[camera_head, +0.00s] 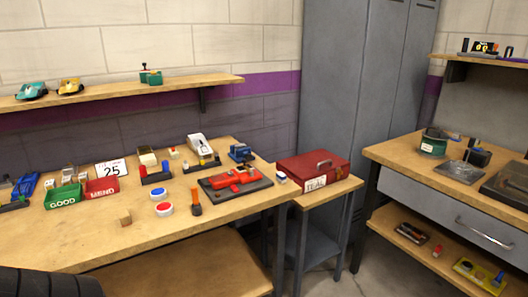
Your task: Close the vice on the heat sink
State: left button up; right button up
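A small blue device (241,153), which looks like the vice, stands at the back right of the wooden workbench (85,244). It is too small in the picture to tell how far its jaws are apart. I cannot make out a heat sink for certain, either between its jaws or elsewhere. Neither of my grippers shows in the head view.
A red part on a dark board (234,184) lies in front of the vice. An orange-handled tool (196,203), two round red-and-blue items, a wooden block (125,217), green bin (63,196) and red bin (102,189) share the bench. A red toolbox (312,168) stands right.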

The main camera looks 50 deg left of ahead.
aim_at(248, 156)
jog(key=u, duration=0.55)
jog(key=i, duration=0.8)
jog(key=u, duration=0.85)
